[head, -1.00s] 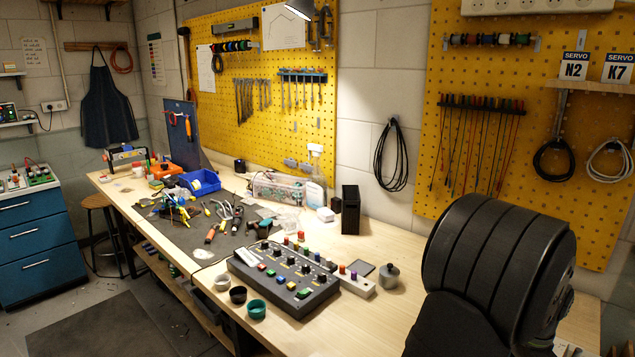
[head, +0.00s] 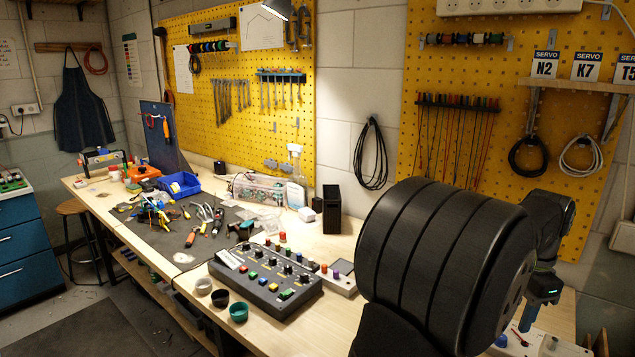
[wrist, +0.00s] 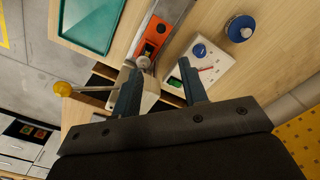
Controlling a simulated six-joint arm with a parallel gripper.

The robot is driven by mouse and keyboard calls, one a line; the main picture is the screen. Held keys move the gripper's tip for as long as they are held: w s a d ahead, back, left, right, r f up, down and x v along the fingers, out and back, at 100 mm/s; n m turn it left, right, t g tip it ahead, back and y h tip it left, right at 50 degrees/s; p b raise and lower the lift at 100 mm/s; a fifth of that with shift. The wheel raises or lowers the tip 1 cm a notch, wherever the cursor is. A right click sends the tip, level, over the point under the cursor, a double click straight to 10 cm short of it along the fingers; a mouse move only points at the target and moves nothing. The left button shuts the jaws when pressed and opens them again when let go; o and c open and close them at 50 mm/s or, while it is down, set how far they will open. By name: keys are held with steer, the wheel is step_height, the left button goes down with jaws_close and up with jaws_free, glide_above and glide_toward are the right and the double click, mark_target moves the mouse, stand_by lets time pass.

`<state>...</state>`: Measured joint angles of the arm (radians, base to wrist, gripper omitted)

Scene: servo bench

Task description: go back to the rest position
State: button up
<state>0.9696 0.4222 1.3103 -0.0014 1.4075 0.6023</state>
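My gripper (wrist: 160,70) shows in the wrist view with its two dark fingers spread apart. No object is clearly held between them. A pale block-like thing (wrist: 148,97) shows between and beyond the fingers; I cannot tell how far off it is. The task names no object.
The wrist view shows a teal tray (wrist: 92,22), an orange device (wrist: 153,38), a white panel (wrist: 210,65) and a blue round-topped piece (wrist: 240,28). In the head view, a black control box (head: 265,282) and cups (head: 221,298) stand on the bench; the yellow pegboard (head: 413,130) is behind.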

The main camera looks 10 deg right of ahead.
step_height(320, 180, down, 15)
steer(key=shift+r, duration=0.1)
steer(key=w+a, duration=0.3)
steer(key=shift+w+a+f, duration=0.1)
steer(key=shift+f, duration=0.25)
step_height(320, 180, up, 17)
steer(key=n, duration=0.9)
steer(key=shift+r, duration=0.2)
steer(key=shift+n, duration=0.3)
